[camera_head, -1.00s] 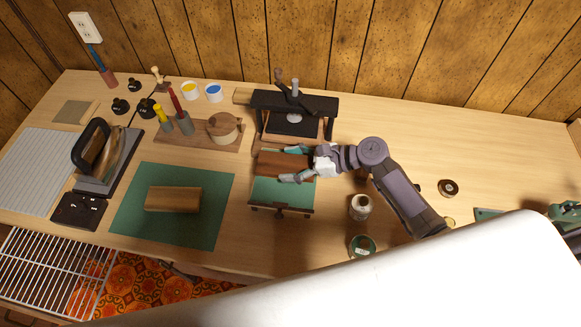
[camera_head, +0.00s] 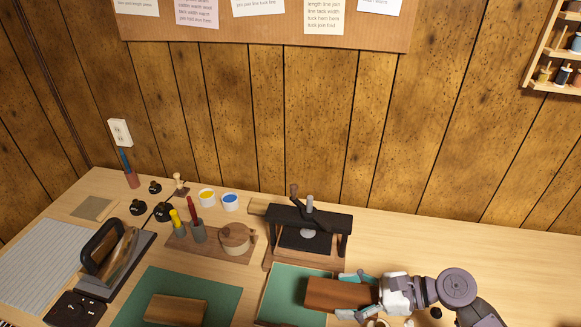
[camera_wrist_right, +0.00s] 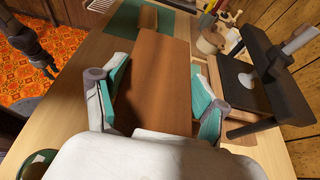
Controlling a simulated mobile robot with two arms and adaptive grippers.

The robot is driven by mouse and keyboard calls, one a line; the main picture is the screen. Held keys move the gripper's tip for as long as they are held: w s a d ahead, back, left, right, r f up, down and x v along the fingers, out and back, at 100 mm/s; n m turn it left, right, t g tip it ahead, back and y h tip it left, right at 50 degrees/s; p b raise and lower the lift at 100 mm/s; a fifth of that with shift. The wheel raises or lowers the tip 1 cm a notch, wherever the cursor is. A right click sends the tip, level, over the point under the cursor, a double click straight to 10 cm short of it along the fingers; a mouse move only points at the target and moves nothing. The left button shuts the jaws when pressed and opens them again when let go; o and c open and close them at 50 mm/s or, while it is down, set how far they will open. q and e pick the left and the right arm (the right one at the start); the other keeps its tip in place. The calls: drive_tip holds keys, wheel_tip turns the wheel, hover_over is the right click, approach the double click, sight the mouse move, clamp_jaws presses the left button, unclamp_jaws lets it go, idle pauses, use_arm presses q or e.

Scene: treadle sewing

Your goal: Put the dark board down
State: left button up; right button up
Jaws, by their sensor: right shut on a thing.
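The dark board (camera_head: 338,293), a flat reddish-brown wooden piece, is held in my right gripper (camera_head: 354,296). The fingers with teal pads close on its two edges. The board also shows in the right wrist view (camera_wrist_right: 155,75), reaching forward from between the fingers (camera_wrist_right: 158,102). In the head view it overlaps the right part of a green-lined tray (camera_head: 280,293) in front of the black press (camera_head: 305,240). I cannot tell how high it is above the tray.
A green mat (camera_head: 222,297) with a wooden block (camera_head: 176,309) lies left of the tray. The table right of the press (camera_head: 410,245) is clear.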

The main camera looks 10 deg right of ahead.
sight(346, 289)
wheel_tip(346, 289, up, 12)
drive_tip(key=w+m+t+h, duration=0.1)
drive_tip(key=m+t, duration=0.1)
drive_tip(key=shift+w+d+m+t, duration=0.15)
drive_tip(key=shift+w+m+t, duration=0.15)
drive_tip(key=shift+t, duration=0.1)
